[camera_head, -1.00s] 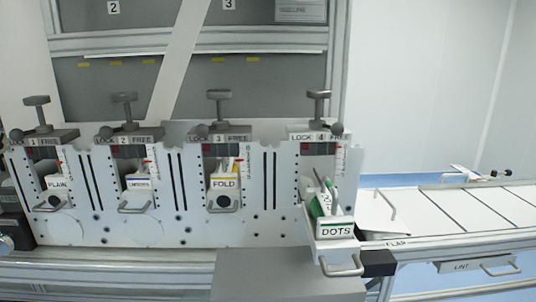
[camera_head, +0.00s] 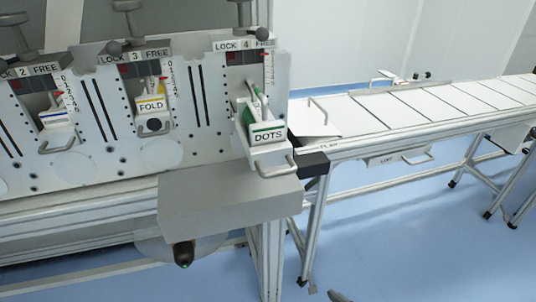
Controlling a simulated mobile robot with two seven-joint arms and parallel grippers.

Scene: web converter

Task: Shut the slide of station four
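Station four (camera_head: 242,46) is the rightmost station on the white panel, with "LOCK 4 FREE" on its top plate. Its slide (camera_head: 268,155) stands out from the panel toward me, so it is open. A cassette marked "DOTS" (camera_head: 265,137), with green parts, sits on the slide. The slide's bent-bar handle (camera_head: 278,171) is at its front and nothing touches it. The clamp knob (camera_head: 243,14) of station four is above the plate, its top cut off by the picture edge. Neither of my grippers is recognisable in view.
Station three (camera_head: 151,102), marked "FOLD", and station two (camera_head: 54,115) have their slides in. A grey box (camera_head: 228,200) juts out below station four. A black block (camera_head: 308,162) and a long conveyor table (camera_head: 400,105) are to the right.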

